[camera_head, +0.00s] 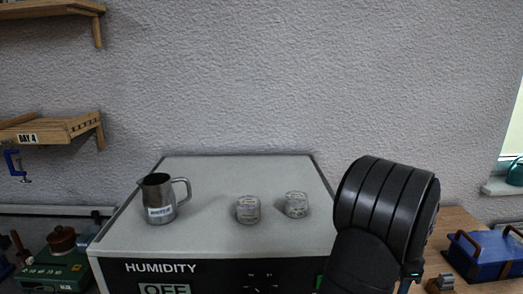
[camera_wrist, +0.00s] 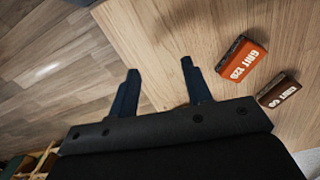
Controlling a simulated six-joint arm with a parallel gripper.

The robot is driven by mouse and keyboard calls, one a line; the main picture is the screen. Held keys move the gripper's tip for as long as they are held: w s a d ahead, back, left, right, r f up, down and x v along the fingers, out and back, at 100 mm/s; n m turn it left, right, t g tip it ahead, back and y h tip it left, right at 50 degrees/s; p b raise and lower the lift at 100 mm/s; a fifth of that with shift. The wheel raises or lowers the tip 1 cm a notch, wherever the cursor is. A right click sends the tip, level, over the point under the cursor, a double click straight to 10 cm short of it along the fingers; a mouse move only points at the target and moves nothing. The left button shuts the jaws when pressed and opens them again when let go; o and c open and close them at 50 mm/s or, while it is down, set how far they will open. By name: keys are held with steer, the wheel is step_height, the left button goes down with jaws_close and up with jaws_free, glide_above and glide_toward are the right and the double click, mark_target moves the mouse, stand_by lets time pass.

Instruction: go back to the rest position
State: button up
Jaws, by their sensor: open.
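My gripper (camera_wrist: 158,82) shows in the wrist view with its two dark blue fingers spread apart. Nothing is between the fingers. It hangs over the front edge of a wooden bench top (camera_wrist: 185,40), with the floor (camera_wrist: 50,70) to the left below. In the head view a thick black ribbed part of my arm rises at the lower right; the fingers do not show there.
An orange block (camera_wrist: 242,60) marked GRIT 120 and a brown block (camera_wrist: 278,90) lie on the bench right of the fingers. A metal pitcher (camera_head: 158,200) and two small jars (camera_head: 248,209) (camera_head: 296,204) stand on the humidity cabinet (camera_head: 215,240). A blue box (camera_head: 485,256) sits at right.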

steer(key=shift+w+a+f, duration=0.1)
steer(key=shift+w+f, duration=0.05)
steer(key=shift+f, duration=0.35)
steer(key=shift+w+f, duration=0.15)
steer(key=shift+f, duration=0.35)
steer(key=shift+r, duration=0.1)
steer(key=shift+r, duration=0.35)
steer(key=s+d+r, duration=0.4)
steer(key=s+r, duration=0.4)
steer(key=s, duration=0.3)
steer(key=shift+n, duration=0.3)
steer(key=shift+w+d+r, duration=0.1)
steer(key=shift+d+r, duration=0.15)
steer(key=shift+d, duration=0.55)
steer(key=shift+s+d+r, duration=0.1)
steer(key=shift+d+r, duration=0.2)
steer(key=shift+d, duration=0.55)
steer(key=shift+w+d+r, duration=0.1)
steer(key=shift+d+r, duration=0.15)
steer(key=shift+d, duration=0.55)
steer(key=shift+a, duration=0.1)
